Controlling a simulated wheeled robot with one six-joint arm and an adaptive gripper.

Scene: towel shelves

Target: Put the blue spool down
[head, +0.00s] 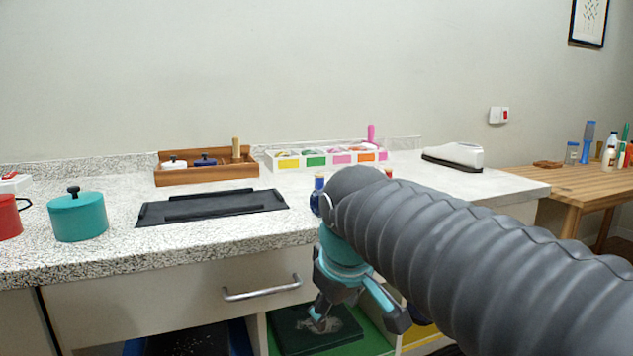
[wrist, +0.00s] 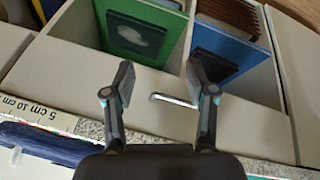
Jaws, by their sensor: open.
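My gripper (head: 358,308) hangs in front of the counter, at the height of the drawer front and the open compartments below. In the wrist view its two fingers (wrist: 160,85) are spread apart with nothing between them. A dark blue object (head: 318,193), which looks like the blue spool, stands on the counter near its front edge, partly hidden by my arm. A blue wound-looking thing (wrist: 45,142) shows at the lower left of the wrist view, outside the fingers and cut off by the frame. I cannot tell for sure that it is the same spool.
The counter holds a teal pot (head: 78,217), a black tray (head: 213,207), a wooden box (head: 205,175) and a row of coloured bins (head: 325,160). Below are a drawer handle (head: 262,288) and a green compartment (wrist: 130,35) beside a blue one (wrist: 228,50). A ruler strip (wrist: 40,112) lies along the edge.

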